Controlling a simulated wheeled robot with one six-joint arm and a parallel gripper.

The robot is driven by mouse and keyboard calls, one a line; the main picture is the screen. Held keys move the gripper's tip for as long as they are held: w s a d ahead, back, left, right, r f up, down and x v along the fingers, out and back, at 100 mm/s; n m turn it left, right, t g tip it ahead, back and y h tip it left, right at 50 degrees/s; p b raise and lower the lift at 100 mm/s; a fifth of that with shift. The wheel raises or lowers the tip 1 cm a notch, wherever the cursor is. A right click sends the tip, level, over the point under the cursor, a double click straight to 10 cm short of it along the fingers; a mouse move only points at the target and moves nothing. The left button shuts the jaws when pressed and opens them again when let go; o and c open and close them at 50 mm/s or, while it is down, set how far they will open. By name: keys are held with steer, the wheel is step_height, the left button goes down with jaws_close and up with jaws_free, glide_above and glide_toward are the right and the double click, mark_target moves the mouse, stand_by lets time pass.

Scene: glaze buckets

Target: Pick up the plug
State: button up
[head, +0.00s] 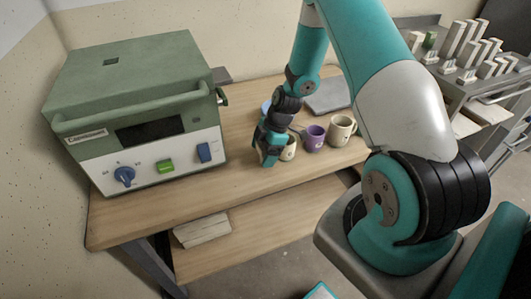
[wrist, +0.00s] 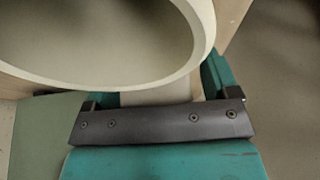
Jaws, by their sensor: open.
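I cannot make out a plug in either view. My gripper (head: 268,152) is low over the right part of the wooden table, pointing down. In the head view a cream mug (head: 289,149) stands right beside it, partly hidden by it. In the wrist view the wide round rim of a cream vessel, likely this mug (wrist: 110,40), fills the upper left. The two teal fingers of my gripper (wrist: 158,90) are apart, with a pale cream piece between them. I cannot tell whether they touch it.
A purple mug (head: 314,138) and another cream mug (head: 341,130) stand to the right on the table (head: 240,165). A green kiln-like box (head: 135,110) with a blue knob fills the left. A grey flat slab (head: 328,95) lies behind. A cart (head: 470,75) stands far right.

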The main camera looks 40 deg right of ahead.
steer(key=c, duration=1)
steer(key=shift+c, duration=0.2)
steer(key=shift+r, duration=0.15)
